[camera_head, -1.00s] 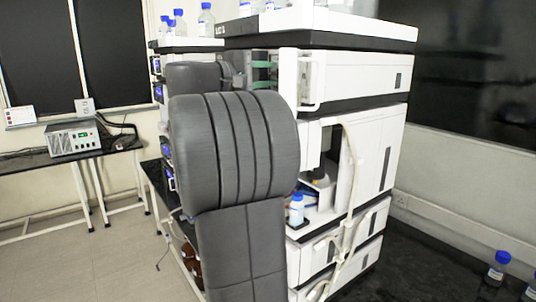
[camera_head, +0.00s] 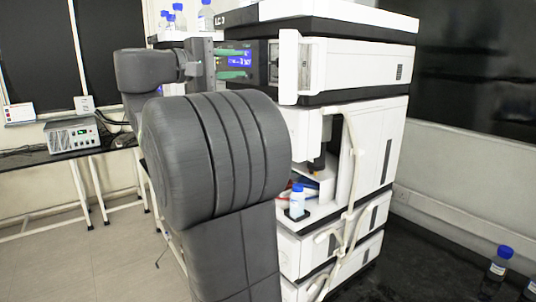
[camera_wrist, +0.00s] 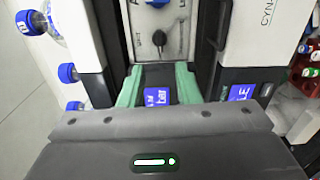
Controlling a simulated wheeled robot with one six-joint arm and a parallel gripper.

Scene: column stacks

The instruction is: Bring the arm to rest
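My gripper (camera_head: 238,63) shows in the head view at the upper left front of the white instrument stack (camera_head: 360,72), partly hidden behind my own arm parts. In the wrist view, the two green fingers of my gripper (camera_wrist: 158,72) stand apart with nothing held between them. A blue-lit display (camera_wrist: 157,96) shows through the gap. My grey arm is bent and fills the middle of the head view.
A white bottle with a blue cap (camera_head: 297,201) stands in the stack's open bay. Blue-capped bottles (camera_head: 496,265) stand on the dark bench at right. A small instrument (camera_head: 72,135) sits on the left table. The floor (camera_head: 110,245) at left is clear.

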